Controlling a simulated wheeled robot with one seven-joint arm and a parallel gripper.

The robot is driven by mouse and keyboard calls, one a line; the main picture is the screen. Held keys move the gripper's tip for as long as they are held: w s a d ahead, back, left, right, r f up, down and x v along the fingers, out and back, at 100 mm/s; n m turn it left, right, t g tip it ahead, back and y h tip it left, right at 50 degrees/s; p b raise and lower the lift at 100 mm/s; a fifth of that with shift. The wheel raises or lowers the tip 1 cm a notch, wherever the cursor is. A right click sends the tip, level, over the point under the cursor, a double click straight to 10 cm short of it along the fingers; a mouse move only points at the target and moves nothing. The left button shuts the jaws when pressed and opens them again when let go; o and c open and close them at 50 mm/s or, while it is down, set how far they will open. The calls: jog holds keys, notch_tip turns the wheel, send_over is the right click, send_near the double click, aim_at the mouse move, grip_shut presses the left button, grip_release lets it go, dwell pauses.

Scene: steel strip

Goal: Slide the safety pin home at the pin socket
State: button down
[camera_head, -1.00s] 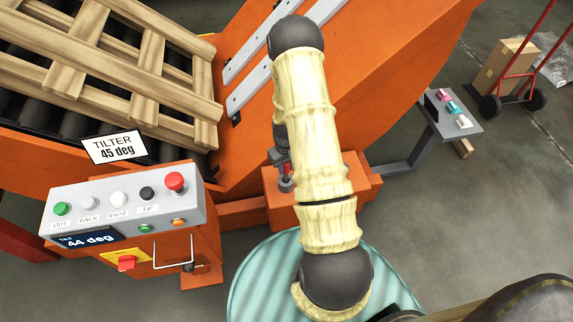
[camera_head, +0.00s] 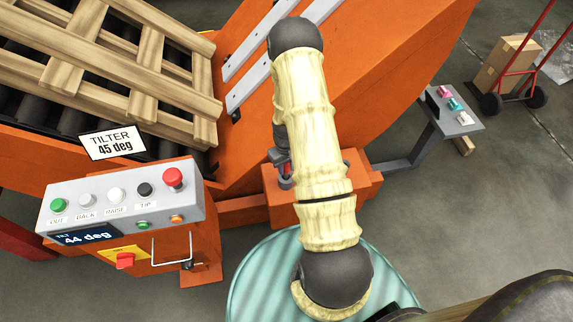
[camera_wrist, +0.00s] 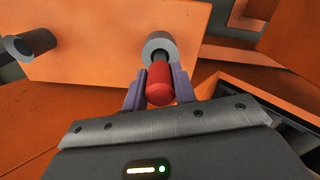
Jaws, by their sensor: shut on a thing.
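The safety pin shows in the wrist view as a red rounded grip (camera_wrist: 160,82) with a short dark shaft beyond it. My gripper (camera_wrist: 159,84) is shut on the red grip, one purplish finger on each side. The pin socket (camera_wrist: 160,46) is a grey ring on an orange plate, and the shaft lines up with its bore and seems to enter it. How deep the shaft sits is hidden by the grip. In the head view my arm covers most of this, with only part of the gripper (camera_head: 281,158) showing above an orange block.
A grey cylinder (camera_wrist: 22,46) sticks out at the left in the wrist view. In the head view are the control panel (camera_head: 120,200), a wooden pallet (camera_head: 120,75) on the orange tilter (camera_head: 390,70), a teal drum (camera_head: 262,285) and a small side shelf (camera_head: 458,122).

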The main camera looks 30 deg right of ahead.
jog(key=shift+f+b, duration=0.4)
jog(key=shift+f, duration=0.3)
jog(key=c, duration=1.1)
grip_release()
jog(key=shift+o, duration=0.2)
notch_tip(320, 180, up, 18)
jog(key=p, duration=0.2)
jog(key=shift+f+p, duration=0.25)
jog(key=shift+p, duration=0.15)
